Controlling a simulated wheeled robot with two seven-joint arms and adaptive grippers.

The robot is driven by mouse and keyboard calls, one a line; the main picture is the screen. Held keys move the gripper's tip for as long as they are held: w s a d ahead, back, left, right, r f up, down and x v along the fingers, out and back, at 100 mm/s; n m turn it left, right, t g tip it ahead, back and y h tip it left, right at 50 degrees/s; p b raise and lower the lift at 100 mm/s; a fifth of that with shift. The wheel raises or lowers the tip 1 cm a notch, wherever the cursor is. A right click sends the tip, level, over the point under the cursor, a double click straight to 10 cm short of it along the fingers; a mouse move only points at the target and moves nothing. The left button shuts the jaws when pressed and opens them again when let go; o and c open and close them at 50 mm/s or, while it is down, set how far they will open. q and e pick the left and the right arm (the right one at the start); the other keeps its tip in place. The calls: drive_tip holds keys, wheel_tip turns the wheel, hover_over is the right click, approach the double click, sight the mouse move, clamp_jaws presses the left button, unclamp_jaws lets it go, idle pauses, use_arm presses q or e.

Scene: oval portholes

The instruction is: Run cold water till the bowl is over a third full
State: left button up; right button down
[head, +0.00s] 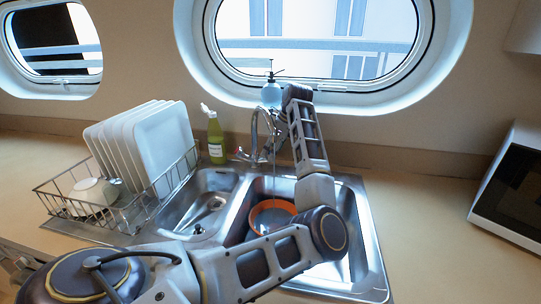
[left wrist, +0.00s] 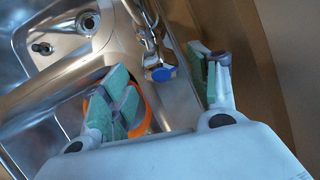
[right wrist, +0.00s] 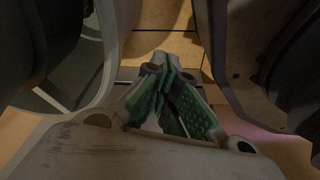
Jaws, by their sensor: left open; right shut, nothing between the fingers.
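An orange bowl (head: 258,212) sits in the right sink basin, partly hidden by my left arm. Its inside looks grey, and I cannot tell the water level. The chrome faucet (head: 254,138) stands behind the basins. A thin vertical line that looks like a water stream (head: 275,172) drops toward the bowl. In the left wrist view, a blue-capped tap handle (left wrist: 160,73) lies between the spread fingers of my left gripper (left wrist: 168,86), apart from them. The bowl's orange rim (left wrist: 146,112) shows behind one finger. My right gripper (right wrist: 166,98) is shut and empty, away from the sink.
A wire rack (head: 128,212) with white plates (head: 160,145) stands left of the sink (head: 368,240). A green bottle (head: 215,138) and a blue soap dispenser (head: 271,95) stand behind it. A microwave (head: 515,190) is at right; the counter before it is clear.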

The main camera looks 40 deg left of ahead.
use_arm(q)
drive_tip(key=x, duration=0.2)
drive_tip(key=shift+a+f, duration=0.1)
drive_tip(key=shift+f, duration=0.15)
drive_tip(key=shift+a+f, duration=0.1)
drive_tip(key=shift+f, duration=0.1)
use_arm(e)
drive_tip(key=shift+w+a+r, duration=0.2)
drive_tip(key=shift+w+r, duration=0.1)
drive_tip(key=shift+w, duration=0.1)
use_arm(q)
drive_tip(key=c, duration=1)
use_arm(e)
drive_tip(key=shift+d, duration=0.3)
use_arm(q)
drive_tip(key=shift+r+m+p, duration=0.1)
drive_tip(key=shift+m+p, duration=0.3)
drive_tip(key=shift+m, duration=0.1)
drive_tip(key=shift+w+m+g+p, duration=0.1)
drive_tip(key=shift+m+g+p, duration=0.4)
drive_tip(key=shift+m, duration=0.1)
use_arm(e)
drive_tip(key=shift+s+d+f, duration=0.5)
drive_tip(key=shift+s+f, duration=0.25)
drive_tip(key=shift+s, duration=0.05)
drive_tip(key=shift+s+d+f, duration=0.5)
drive_tip(key=shift+s+f, duration=0.2)
drive_tip(key=shift+s, duration=0.05)
